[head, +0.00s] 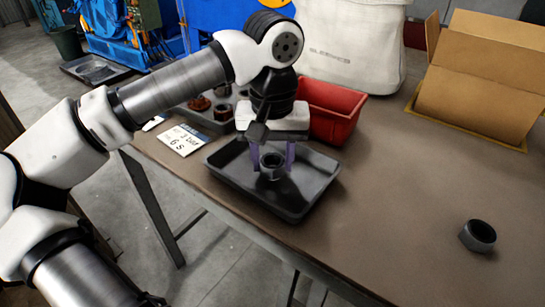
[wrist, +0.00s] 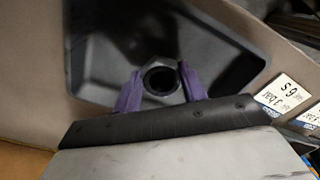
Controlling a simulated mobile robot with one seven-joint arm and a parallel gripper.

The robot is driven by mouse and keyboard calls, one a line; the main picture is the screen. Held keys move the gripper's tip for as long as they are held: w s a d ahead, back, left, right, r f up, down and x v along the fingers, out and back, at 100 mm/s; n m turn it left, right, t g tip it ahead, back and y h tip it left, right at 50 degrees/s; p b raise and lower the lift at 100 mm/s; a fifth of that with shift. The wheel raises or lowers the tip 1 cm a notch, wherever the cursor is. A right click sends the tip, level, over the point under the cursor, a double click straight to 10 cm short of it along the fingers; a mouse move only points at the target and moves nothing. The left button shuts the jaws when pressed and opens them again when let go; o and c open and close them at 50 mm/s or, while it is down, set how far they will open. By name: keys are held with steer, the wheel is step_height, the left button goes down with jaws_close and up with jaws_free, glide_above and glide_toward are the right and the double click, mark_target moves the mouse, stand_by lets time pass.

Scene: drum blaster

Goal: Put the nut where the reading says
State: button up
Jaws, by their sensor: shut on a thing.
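My gripper (head: 273,158) has purple fingers and is shut on a dark nut (head: 272,168). It holds the nut over or in a shallow black tray (head: 225,158); I cannot tell whether the nut touches the tray floor. In the wrist view the nut (wrist: 160,81) sits between the fingers, its hole facing the camera, with the tray (wrist: 95,40) behind. Another dark ring-shaped piece (head: 478,236) lies on the table at the right.
A dark holder with rusty and dark pieces (head: 222,112) stands behind the card, partly hidden by my arm. A red bin (head: 330,112) is behind the tray. An open cardboard box (head: 480,85) and a pale bag (head: 350,45) stand farther back. The table's right middle is clear.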

steer(key=shift+f+b, duration=0.3)
steer(key=shift+f, duration=0.05)
steer(key=o, duration=1.1)
steer(key=shift+r, duration=0.15)
step_height(320, 180, up, 13)
steer(key=p, duration=0.2)
steer(key=shift+f+p, duration=0.2)
steer(key=shift+p, duration=0.2)
